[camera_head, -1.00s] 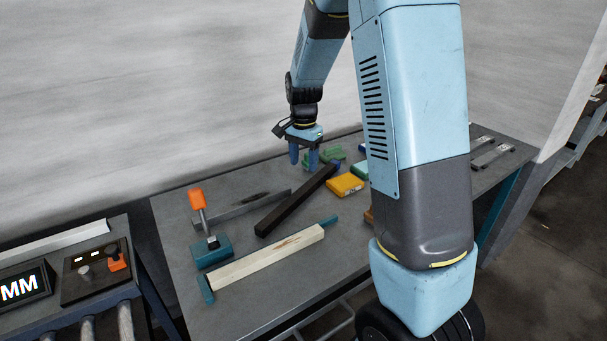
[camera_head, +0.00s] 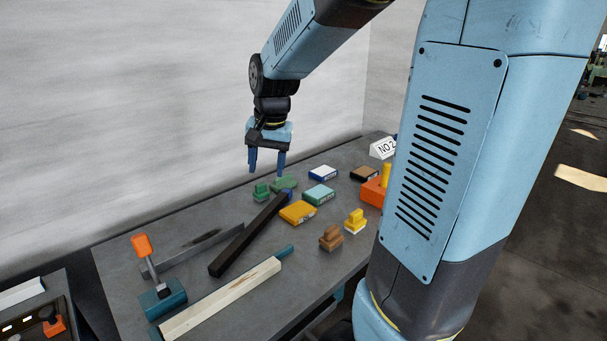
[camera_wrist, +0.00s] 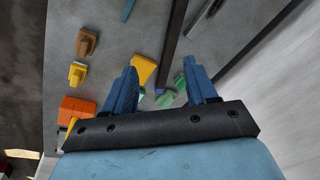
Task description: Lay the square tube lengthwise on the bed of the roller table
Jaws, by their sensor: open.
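The square tube appears to be the long dark bar (camera_head: 248,234) lying diagonally on the grey workbench. It also shows in the wrist view as a dark bar (camera_wrist: 175,38) running away from between my fingers. My gripper (camera_head: 266,168) is open and empty, pointing down above the back of the bench near the tube's far end. In the wrist view its two blue fingers (camera_wrist: 160,68) are spread, with the tube below them and apart from them. The roller table (camera_head: 40,300) shows only as a corner at the lower left; its bed is out of view.
Yellow (camera_head: 298,212), teal (camera_head: 319,194) and brown blocks (camera_head: 331,237) stand right of the tube. A wall rises behind.

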